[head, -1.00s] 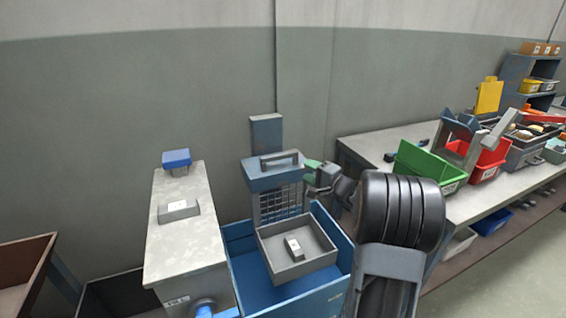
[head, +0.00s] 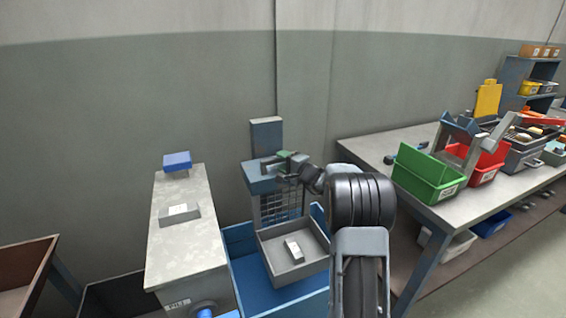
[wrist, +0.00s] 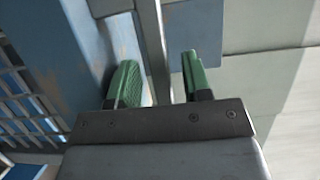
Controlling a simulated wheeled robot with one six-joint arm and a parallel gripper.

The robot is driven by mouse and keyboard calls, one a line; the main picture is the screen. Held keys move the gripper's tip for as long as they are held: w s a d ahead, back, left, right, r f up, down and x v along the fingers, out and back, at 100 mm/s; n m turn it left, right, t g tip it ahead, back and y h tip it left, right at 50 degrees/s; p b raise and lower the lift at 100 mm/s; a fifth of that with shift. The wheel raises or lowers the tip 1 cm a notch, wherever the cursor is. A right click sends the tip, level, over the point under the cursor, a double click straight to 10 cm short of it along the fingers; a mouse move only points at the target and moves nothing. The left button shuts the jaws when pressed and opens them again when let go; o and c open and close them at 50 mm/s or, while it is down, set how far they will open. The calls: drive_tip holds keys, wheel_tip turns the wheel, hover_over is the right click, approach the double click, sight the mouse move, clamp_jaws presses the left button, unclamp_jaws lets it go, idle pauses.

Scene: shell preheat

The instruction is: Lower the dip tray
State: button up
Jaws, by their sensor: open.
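A grey open tray (head: 302,273), which I take for the dip tray, sits in the blue tank (head: 244,268) with a small light grey block (head: 294,249) in it. Behind it stands a blue carriage (head: 261,181) on an upright column, with wire mesh below. My gripper (head: 286,157) is at the top of this carriage, where it covers most of the grey handle bar. In the wrist view, my green fingers (wrist: 160,82) are open, with the grey bar (wrist: 153,50) running between them. I cannot tell whether either finger touches it.
A pale cabinet (head: 186,235) with a grey block and a blue-topped knob stands left of the tank. A workbench (head: 400,150) with green and red bins is at right. A brown bin (head: 25,265) is at far left. The wall is close behind.

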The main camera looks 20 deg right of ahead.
clamp_jaws()
idle(0.3)
